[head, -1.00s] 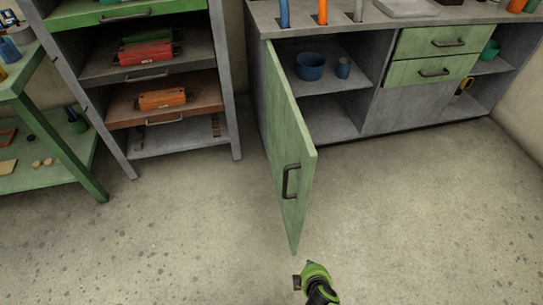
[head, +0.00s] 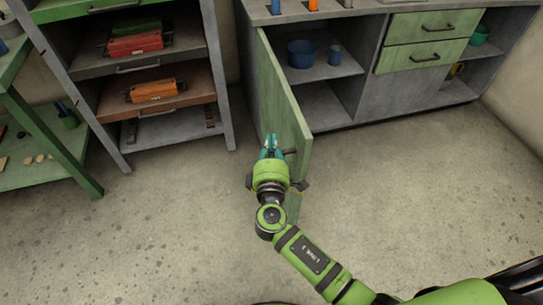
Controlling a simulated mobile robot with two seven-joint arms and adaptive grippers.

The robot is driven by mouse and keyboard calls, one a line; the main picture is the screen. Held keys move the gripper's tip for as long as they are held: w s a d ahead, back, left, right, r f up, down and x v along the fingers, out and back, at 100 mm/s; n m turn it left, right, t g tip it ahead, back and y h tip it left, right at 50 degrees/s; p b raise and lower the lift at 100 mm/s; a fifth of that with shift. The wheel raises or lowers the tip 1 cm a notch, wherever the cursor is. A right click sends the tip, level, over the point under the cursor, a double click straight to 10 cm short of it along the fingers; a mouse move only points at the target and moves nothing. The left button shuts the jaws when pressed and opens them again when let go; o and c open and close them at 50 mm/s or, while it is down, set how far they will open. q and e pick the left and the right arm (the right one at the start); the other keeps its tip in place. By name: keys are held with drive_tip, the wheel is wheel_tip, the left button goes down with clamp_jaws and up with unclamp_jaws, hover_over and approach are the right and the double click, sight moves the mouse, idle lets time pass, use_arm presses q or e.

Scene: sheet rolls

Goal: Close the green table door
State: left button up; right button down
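The green table door (head: 283,95) is hinged at the left front of the grey table (head: 408,98) and stands wide open, sticking out toward me. Its dark handle (head: 290,152) is on the right face, near the free edge, and partly hidden. My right gripper (head: 270,142) is at the door's left face near the free edge. Its teal fingers point away from me, and a small gap seems to show between the tips. I cannot tell whether it touches the door. My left gripper is not in view.
A grey shelf rack (head: 221,90) with toolboxes stands left of the door. A green bench (head: 60,150) is at far left. The floor right of the door is clear.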

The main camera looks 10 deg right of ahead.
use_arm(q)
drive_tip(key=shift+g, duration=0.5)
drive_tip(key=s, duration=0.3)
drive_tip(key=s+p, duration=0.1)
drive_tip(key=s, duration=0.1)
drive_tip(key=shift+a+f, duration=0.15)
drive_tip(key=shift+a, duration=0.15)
use_arm(e)
drive_tip(key=d, duration=0.1)
drive_tip(key=w+d, duration=0.1)
drive_tip(key=d, duration=0.2)
drive_tip(key=shift+w+d, duration=0.2)
drive_tip(key=shift+w, duration=0.15)
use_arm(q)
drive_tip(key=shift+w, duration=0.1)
use_arm(e)
drive_tip(key=shift+d, duration=0.1)
